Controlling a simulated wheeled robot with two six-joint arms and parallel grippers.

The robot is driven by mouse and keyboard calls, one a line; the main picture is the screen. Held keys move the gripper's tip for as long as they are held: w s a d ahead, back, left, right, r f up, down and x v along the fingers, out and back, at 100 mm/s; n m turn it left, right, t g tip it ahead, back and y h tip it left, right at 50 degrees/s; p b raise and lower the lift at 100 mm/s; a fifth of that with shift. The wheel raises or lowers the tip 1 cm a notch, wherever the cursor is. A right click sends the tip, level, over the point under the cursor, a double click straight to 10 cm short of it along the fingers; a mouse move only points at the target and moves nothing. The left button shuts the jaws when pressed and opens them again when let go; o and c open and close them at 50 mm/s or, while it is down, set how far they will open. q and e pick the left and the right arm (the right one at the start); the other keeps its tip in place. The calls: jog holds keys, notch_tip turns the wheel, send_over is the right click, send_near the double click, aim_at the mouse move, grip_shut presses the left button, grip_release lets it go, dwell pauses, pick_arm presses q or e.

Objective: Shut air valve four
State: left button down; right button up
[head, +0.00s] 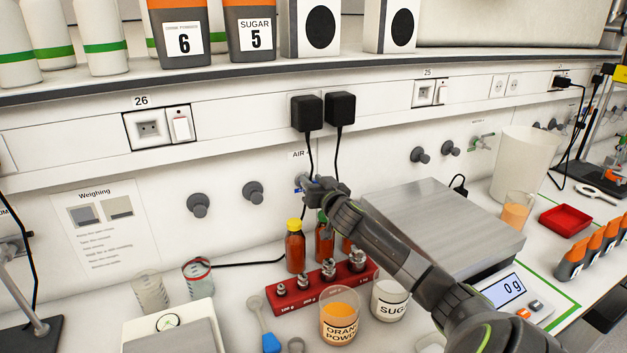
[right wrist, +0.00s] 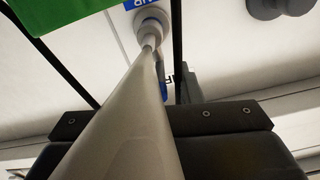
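The air valve (head: 301,188) is a small fitting with blue parts on the back wall, below the "AIR" label (head: 298,154). My right gripper (head: 316,187) is right at it and hides much of it. The handle's position is not clear, and no number four can be read. Whether the right fingers are open or shut on the valve cannot be made out. My left gripper is not in view.
Black plugs (head: 307,112) with hanging cords are above the valve. Dark wall knobs (head: 253,192) are to its left. A balance (head: 440,225) stands to the right.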

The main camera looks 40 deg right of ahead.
grip_shut()
jog(key=shift+s+d+f, duration=0.1)
dwell(0.5)
